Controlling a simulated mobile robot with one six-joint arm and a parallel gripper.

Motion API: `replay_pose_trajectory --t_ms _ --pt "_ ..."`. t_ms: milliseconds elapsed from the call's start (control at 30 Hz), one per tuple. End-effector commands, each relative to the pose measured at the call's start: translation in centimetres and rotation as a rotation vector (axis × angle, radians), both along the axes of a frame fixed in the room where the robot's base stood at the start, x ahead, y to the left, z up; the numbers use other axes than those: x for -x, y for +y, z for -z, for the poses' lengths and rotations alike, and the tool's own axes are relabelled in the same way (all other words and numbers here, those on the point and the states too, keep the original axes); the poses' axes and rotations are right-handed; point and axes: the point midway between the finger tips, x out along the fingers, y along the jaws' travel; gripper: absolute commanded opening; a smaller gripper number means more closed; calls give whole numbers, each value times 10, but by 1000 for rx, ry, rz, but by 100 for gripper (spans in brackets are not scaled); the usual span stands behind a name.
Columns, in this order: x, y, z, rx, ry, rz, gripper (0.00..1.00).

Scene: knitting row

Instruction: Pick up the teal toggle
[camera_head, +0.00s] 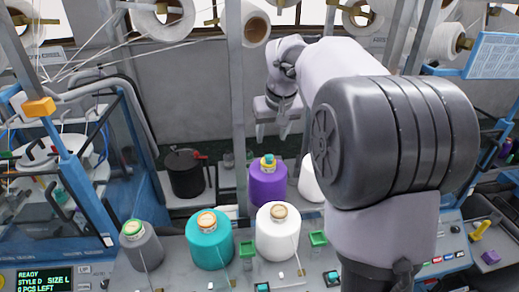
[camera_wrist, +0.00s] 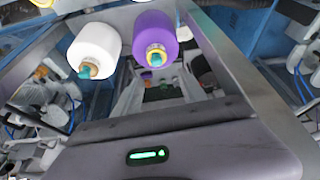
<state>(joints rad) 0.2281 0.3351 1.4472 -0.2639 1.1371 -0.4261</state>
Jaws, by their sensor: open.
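A small teal piece (camera_head: 268,157) sits on the yellow-ringed top of the purple yarn cone (camera_head: 267,183). It also shows at the tip of the purple cone in the wrist view (camera_wrist: 154,59). Small teal squares are on the front panel, one at the right (camera_head: 332,277) and one at the lower middle (camera_head: 262,287); I cannot tell for sure which teal piece is the toggle. My gripper (camera_head: 272,131) is open and empty, its fingers pointing down above and behind the purple cone, apart from it.
A white cone (camera_head: 278,235), a teal cone (camera_head: 209,243) and a grey cone (camera_head: 142,247) stand in front. Another white cone (camera_head: 309,182) is partly hidden by my arm. A black canister (camera_head: 185,174) stands left of the purple cone. A grey post (camera_head: 237,90) rises beside my gripper.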

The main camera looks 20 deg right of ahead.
Motion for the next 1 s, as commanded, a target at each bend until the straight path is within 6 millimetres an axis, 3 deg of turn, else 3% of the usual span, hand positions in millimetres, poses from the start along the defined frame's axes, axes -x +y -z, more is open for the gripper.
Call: replay_pose_trajectory --t_ms 100,333,500,800,1000 --pt "-12 -2 31 -1 4 1 49" --pt "-24 -4 60 -1 2 1 49" --pt "-34 -6 91 -2 2 1 49" --pt "-39 -6 101 0 -1 1 49" --pt "-39 -6 101 0 -1 1 10"
